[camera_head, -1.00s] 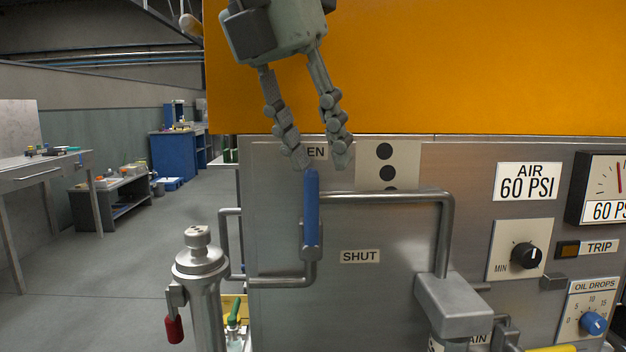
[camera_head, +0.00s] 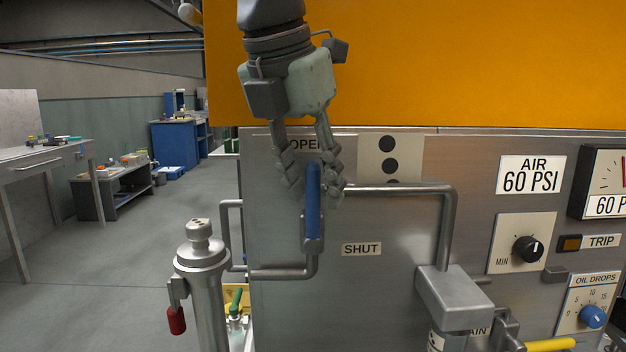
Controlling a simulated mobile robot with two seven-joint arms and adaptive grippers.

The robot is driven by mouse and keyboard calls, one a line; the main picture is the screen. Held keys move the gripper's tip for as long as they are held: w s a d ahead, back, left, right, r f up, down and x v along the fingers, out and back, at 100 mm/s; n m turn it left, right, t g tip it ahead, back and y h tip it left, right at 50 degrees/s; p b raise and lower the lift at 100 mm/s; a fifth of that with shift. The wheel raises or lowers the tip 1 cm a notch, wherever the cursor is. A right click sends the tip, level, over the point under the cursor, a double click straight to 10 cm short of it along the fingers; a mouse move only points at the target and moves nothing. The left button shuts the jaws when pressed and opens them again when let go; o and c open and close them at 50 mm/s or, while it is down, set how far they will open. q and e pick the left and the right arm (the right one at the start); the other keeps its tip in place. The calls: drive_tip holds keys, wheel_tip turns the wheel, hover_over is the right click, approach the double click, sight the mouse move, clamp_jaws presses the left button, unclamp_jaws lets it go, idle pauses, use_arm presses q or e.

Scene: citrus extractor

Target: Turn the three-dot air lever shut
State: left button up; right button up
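The blue air lever (camera_head: 313,215) stands upright on its pipe in the panel, its tip up by the OPEN label (camera_head: 304,144). The SHUT label (camera_head: 361,249) is lower, to its right. My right gripper is not in view.
A bent grey pipe (camera_head: 390,189) runs right from behind the lever and down to a grey block (camera_head: 455,298). A metal post with a red handle (camera_head: 177,320) stands lower left. An orange panel (camera_head: 450,65) is above. Knobs and gauges fill the right.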

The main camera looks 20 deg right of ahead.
use_arm(q)
clamp_jaws()
idle(0.4)
